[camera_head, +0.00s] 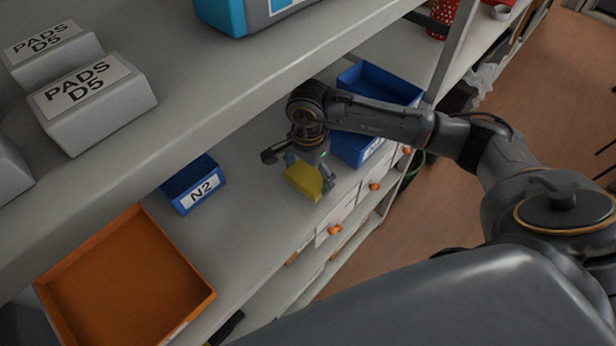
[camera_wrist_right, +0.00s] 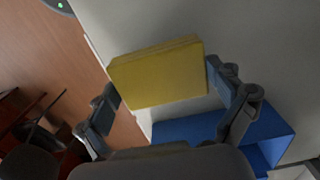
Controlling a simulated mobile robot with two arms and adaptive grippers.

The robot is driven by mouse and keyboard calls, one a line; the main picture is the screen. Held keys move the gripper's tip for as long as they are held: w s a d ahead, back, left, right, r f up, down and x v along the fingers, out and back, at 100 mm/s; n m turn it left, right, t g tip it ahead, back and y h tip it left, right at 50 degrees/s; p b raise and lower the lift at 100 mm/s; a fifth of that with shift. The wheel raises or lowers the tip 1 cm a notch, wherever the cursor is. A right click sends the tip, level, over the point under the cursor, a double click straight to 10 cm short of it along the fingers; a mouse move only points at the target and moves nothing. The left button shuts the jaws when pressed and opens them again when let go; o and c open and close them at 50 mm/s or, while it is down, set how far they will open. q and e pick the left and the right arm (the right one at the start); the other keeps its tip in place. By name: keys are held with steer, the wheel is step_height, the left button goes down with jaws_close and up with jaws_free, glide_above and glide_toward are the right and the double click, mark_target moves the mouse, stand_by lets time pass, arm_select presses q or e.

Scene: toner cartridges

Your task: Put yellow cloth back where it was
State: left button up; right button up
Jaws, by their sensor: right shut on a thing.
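The yellow cloth (camera_head: 303,182) is a folded block between the fingers of my right gripper (camera_head: 309,176), over the middle shelf (camera_head: 262,232) near its front edge. In the right wrist view the yellow cloth (camera_wrist_right: 160,76) spans between the two finger pads of the right gripper (camera_wrist_right: 163,90). The right gripper is shut on it. I cannot tell whether the cloth touches the shelf or hangs just above it. My left gripper is not in view.
A blue bin marked N2 (camera_head: 195,187) stands left of the gripper, and a larger blue bin (camera_head: 378,84) stands right, close behind the arm. An orange tray (camera_head: 128,278) lies at lower left. The upper shelf (camera_head: 215,92) with grey PADS D5 boxes (camera_head: 95,98) overhangs. Bare shelf lies between N2 and the gripper.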

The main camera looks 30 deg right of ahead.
mark_target(308, 176)
step_height(308, 176, down, 2)
steer(key=shift+f+p, duration=0.1)
steer(key=shift+p, duration=0.2)
steer(key=shift+f, duration=0.1)
steer(key=shift+f+b, duration=0.2)
steer(key=shift+b, duration=0.1)
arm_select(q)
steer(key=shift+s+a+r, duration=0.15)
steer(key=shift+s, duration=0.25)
arm_select(e)
steer(key=o, duration=0.8)
steer(key=shift+r, duration=0.1)
steer(key=shift+c, duration=0.2)
steer(key=shift+r, duration=0.15)
arm_select(q)
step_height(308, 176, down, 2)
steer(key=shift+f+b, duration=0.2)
steer(key=shift+b, duration=0.95)
arm_select(e)
step_height(308, 176, up, 12)
